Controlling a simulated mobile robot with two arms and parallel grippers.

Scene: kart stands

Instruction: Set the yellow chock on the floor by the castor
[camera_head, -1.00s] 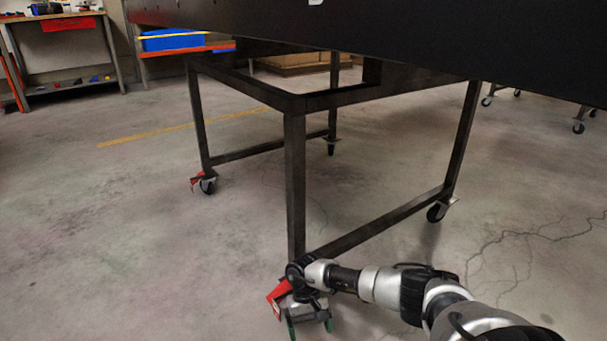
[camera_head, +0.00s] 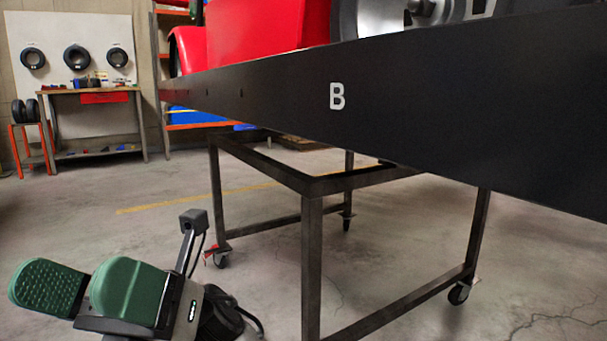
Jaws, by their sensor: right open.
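My right gripper (camera_head: 84,285) is large and close at the lower left. Its two green ribbed finger pads stand apart, and I see nothing held between them. The dark stand (camera_head: 312,255) carries castors on its legs. A castor with a red brake pedal (camera_head: 220,259) is at its left leg, and another castor (camera_head: 458,293) is at its right leg. A further castor (camera_head: 346,222) is at the back. The foot of the near leg is cut off by the bottom edge, so its castor is hidden. I see no yellow chock. My left gripper is not in view.
A long black beam marked B (camera_head: 400,100) crosses above the stand, with a red kart body (camera_head: 265,35) on it. A workbench (camera_head: 90,115) and an orange-legged stool (camera_head: 32,150) are at the back left. Floor left of the stand is open.

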